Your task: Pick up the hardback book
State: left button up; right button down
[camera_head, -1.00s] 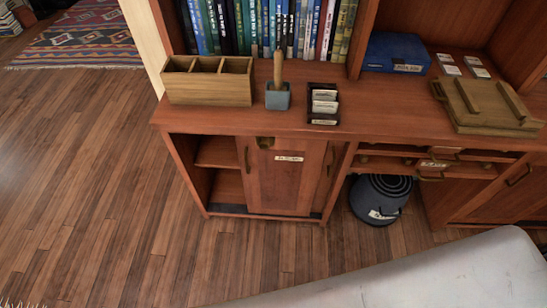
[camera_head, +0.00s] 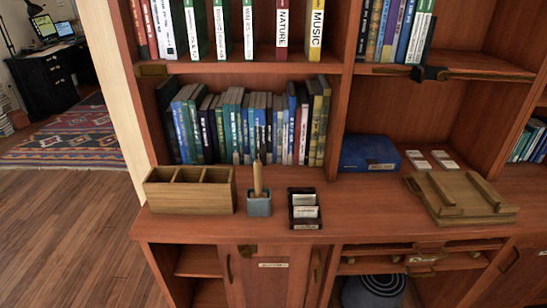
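Many books stand upright in the wooden bookcase; I cannot tell which one is the hardback book. A row of mostly blue, green and dark books (camera_head: 240,125) stands on the lower shelf. Thick labelled books stand on the shelf above, among them a yellow-spined MUSIC book (camera_head: 314,30) and a dark red NATURE book (camera_head: 283,25). More books (camera_head: 400,30) stand on the upper right shelf. A blue, labelled, box-like item (camera_head: 369,153) lies flat in the lower right bay. Neither of my grippers is in view.
A wooden divided box (camera_head: 189,190), a small grey pot (camera_head: 259,204) with a wooden-handled tool, a black card holder (camera_head: 304,208) and a wooden tray (camera_head: 460,198) stand on the counter. A patterned rug (camera_head: 65,140) and open floor lie left.

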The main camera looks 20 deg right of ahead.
aim_at(282, 6)
jog(key=k+l, duration=0.1)
jog(key=l, duration=0.3)
jog(key=k+l, duration=0.1)
jog(key=l, duration=0.35)
jog(key=k+l, duration=0.1)
jog(key=l, duration=0.3)
jog(key=j, duration=0.1)
jog(key=i+z, duration=0.05)
